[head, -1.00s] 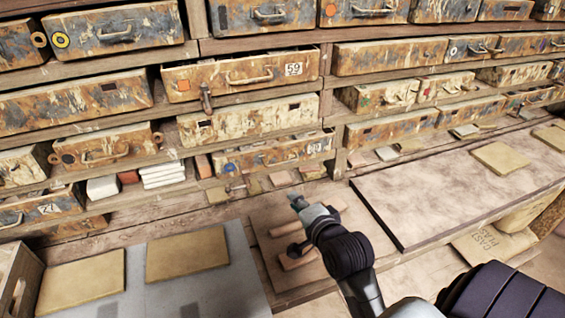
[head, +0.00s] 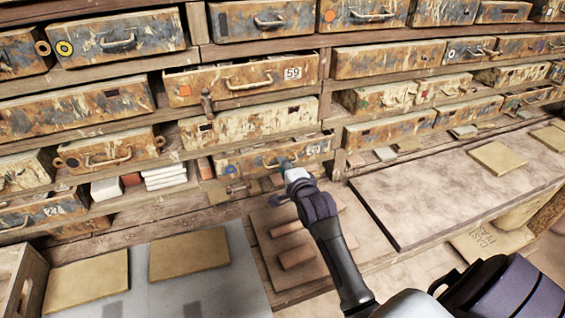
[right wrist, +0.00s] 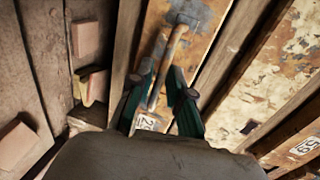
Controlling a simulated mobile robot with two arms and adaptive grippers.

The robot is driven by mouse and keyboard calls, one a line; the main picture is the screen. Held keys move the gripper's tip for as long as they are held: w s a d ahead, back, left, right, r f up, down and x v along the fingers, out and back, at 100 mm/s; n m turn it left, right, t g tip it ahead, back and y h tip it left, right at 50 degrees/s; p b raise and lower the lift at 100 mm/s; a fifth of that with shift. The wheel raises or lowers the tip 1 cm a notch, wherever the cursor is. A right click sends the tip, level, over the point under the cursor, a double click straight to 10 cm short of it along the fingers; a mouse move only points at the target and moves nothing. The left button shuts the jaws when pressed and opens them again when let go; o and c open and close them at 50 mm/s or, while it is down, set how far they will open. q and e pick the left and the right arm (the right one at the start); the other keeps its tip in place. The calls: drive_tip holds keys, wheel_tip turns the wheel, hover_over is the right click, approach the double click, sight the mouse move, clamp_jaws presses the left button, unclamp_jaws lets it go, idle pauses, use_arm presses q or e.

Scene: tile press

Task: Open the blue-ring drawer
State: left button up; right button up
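The drawer with the round blue mark (head: 231,170) is in the lower middle row of the head view. Its front is rusty and worn, with a number card at its right end. My right gripper (head: 286,162) is in front of it and hides part of its handle. In the right wrist view, a drawer front with a long bar handle (right wrist: 166,66) and a number card (right wrist: 147,122) fills the middle. The two green fingers of my right gripper (right wrist: 160,82) are apart, with the handle between them in the picture. I cannot tell whether they touch it. My left gripper is not in view.
The drawer numbered 59 (head: 240,78) is above, with an orange square. A wooden board with clay rolls (head: 297,258) lies below my right arm. A large board (head: 450,185) is to the right. A grey sheet with tan tiles (head: 188,256) is at left.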

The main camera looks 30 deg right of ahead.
drive_tip(key=shift+w+d+f, duration=0.1)
drive_tip(key=shift+w+d, duration=0.05)
drive_tip(key=shift+w, duration=0.35)
clamp_jaws()
